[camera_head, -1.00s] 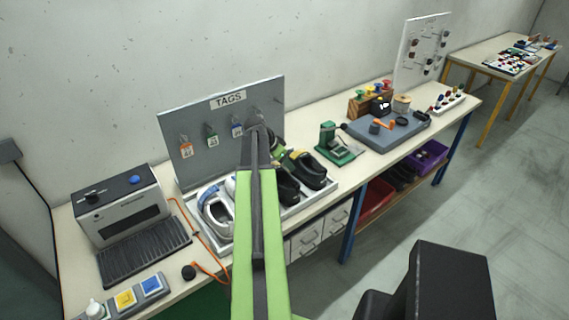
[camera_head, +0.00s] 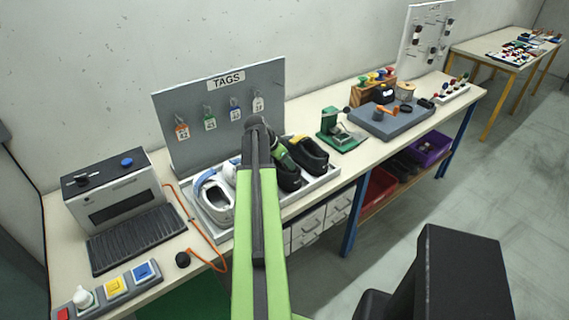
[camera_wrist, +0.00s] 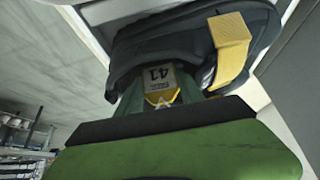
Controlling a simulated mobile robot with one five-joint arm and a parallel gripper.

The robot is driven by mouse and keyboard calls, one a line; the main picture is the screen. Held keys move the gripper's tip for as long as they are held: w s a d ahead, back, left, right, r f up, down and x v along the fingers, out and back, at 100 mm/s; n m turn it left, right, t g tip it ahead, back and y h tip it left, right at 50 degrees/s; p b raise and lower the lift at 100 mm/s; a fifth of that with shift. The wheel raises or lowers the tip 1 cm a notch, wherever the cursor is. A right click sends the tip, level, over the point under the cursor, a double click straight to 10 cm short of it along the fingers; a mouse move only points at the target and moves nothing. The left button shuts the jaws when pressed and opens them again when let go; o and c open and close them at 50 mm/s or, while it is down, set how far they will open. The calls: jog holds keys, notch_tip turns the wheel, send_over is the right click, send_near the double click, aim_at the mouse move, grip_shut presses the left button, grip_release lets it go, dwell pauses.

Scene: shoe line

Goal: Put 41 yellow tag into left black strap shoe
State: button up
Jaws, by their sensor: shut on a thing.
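The 41 tag (camera_wrist: 158,74) shows white and yellow with a dark number in the wrist view. My gripper (camera_wrist: 152,92) is shut on it between green fingers. Behind the tag is a black shoe (camera_wrist: 140,48) with a yellow piece (camera_wrist: 231,42) on it. I cannot tell whether the tag touches the shoe. In the head view, the left black strap shoe (camera_head: 289,181) stands in the grey tray, partly hidden by my gripper (camera_head: 282,158). The right black shoe (camera_head: 308,153) is beside it. The tag is not discernible in the head view.
White shoes (camera_head: 216,203) sit left in the same tray (camera_head: 320,183). Behind is the TAGS board (camera_head: 190,100) with orange, green, blue and white tags hanging. A green device (camera_head: 338,136) stands right of the tray. A machine (camera_head: 112,190) stands at left.

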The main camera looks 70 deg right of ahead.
jog(key=o, duration=1.4)
jog(key=p+v, duration=1.5)
jog(key=v, duration=0.2)
jog(key=shift+r, duration=0.25)
jog(key=shift+w+a+f, duration=0.1)
jog(key=shift+w, duration=0.05)
